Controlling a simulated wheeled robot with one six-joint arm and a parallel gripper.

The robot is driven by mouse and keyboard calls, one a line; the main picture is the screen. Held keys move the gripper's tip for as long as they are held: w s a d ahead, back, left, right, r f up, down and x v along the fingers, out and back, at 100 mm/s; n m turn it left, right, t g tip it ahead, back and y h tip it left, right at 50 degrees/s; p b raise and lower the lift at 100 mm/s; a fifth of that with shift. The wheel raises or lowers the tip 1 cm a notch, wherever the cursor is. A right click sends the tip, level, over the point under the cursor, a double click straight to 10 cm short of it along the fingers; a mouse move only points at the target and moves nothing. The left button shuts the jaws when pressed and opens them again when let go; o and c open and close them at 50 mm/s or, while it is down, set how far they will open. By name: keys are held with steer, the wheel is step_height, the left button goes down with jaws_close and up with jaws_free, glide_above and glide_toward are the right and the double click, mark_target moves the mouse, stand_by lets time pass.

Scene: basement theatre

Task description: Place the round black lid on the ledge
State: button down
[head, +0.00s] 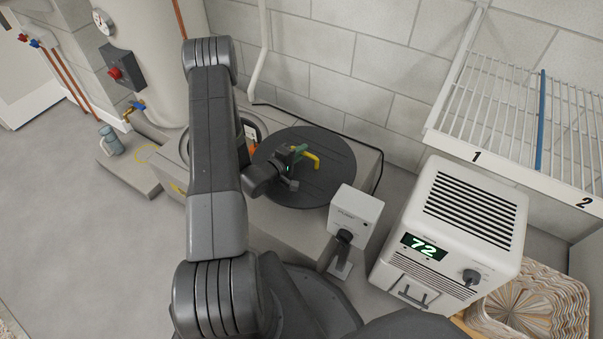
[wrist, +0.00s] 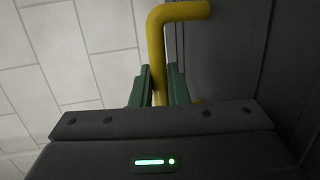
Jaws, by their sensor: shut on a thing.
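The round black lid (head: 275,186) has a yellow bent handle (head: 312,160). The handle also shows in the wrist view (wrist: 156,45), where the lid's dark surface (wrist: 225,60) fills the right side. My gripper (head: 297,153) is shut on the handle; its green fingers (wrist: 160,88) are on either side of the yellow bar. The lid is over the grey ledge (head: 369,170) along the block wall. I cannot tell whether it touches the ledge. Part of a round dark-rimmed opening (head: 262,129) shows behind my arm, left of the lid.
A small white box (head: 357,207) stands close to the lid's lower right. A white dehumidifier (head: 450,235) reading 72 is farther right, below a wire shelf (head: 500,100) numbered 1 and 2. A woven basket (head: 540,305) is at lower right.

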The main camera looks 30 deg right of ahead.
mark_target(276, 183)
step_height(276, 183, down, 7)
steer(key=shift+f+b, duration=0.2)
steer(key=shift+b, duration=0.85)
steer(key=shift+f, duration=0.15)
steer(key=c, duration=1.4)
jaws_free()
steer(key=shift+a+r, duration=0.2)
steer(key=shift+a, duration=0.05)
steer(key=p+v, duration=0.2)
steer(key=v, duration=0.9)
steer(key=shift+s+a+p, duration=0.2)
steer(key=shift+a+p, duration=0.05)
steer(key=shift+p, duration=0.1)
